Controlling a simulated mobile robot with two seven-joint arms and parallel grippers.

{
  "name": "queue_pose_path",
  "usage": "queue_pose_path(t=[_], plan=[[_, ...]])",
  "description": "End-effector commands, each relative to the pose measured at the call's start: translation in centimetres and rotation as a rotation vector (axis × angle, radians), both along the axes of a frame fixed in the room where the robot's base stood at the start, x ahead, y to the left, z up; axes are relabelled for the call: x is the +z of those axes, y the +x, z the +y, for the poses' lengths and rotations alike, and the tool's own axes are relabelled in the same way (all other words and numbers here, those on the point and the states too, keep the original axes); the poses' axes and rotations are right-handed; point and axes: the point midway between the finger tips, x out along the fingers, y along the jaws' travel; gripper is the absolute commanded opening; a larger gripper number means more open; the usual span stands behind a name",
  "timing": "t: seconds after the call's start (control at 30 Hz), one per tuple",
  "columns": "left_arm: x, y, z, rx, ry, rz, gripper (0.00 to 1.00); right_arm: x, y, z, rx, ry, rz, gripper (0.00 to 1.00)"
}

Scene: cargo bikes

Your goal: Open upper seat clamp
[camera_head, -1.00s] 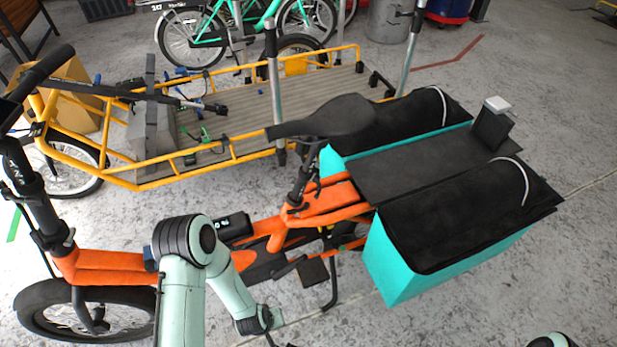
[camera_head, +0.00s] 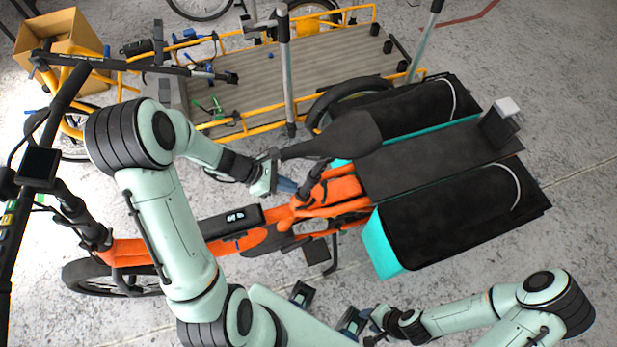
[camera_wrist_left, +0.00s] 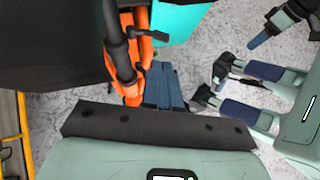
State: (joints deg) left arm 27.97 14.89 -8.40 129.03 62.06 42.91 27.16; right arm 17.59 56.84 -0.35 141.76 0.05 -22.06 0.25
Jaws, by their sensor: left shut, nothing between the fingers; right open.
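The orange bike's black saddle (camera_head: 345,138) sits on a dark seat post (camera_head: 312,178) that enters the orange frame (camera_head: 330,192). In the left wrist view the post (camera_wrist_left: 116,38) is dark, and a black lever (camera_wrist_left: 146,34) sticks out to the right at an upper clamp. My left gripper (camera_head: 286,186) is shut and empty, just left of the post under the saddle's nose. Its blue fingers (camera_wrist_left: 162,86) lie below the lever in the wrist view; I cannot tell if they touch anything. My right gripper (camera_head: 328,309) is open and empty, low in front of the bike.
Teal cargo bags (camera_head: 392,246) with black tops hang behind the saddle. A yellow cargo bike with a wooden deck (camera_head: 335,65) stands behind. A silver upright post (camera_head: 287,75) rises near the saddle. Grey floor (camera_head: 565,190) is clear at the right.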

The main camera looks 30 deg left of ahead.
Motion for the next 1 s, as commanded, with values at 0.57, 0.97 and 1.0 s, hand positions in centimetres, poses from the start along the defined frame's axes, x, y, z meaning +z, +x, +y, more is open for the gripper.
queue_pose_path(t=[0.57,0.97,1.0], plan=[[-6.4,3.2,-5.5,-0.006,0.001,0.002,0.00,-2.0,-0.9,0.0,-0.001,0.000,0.009,0.43],[-6.7,3.5,-5.8,-0.006,0.002,0.000,0.00,-2.1,-0.9,0.0,-0.001,0.000,0.009,0.43],[-6.7,3.5,-5.8,-0.006,0.002,0.000,0.00,-2.1,-0.9,0.0,-0.001,0.000,0.009,0.43]])
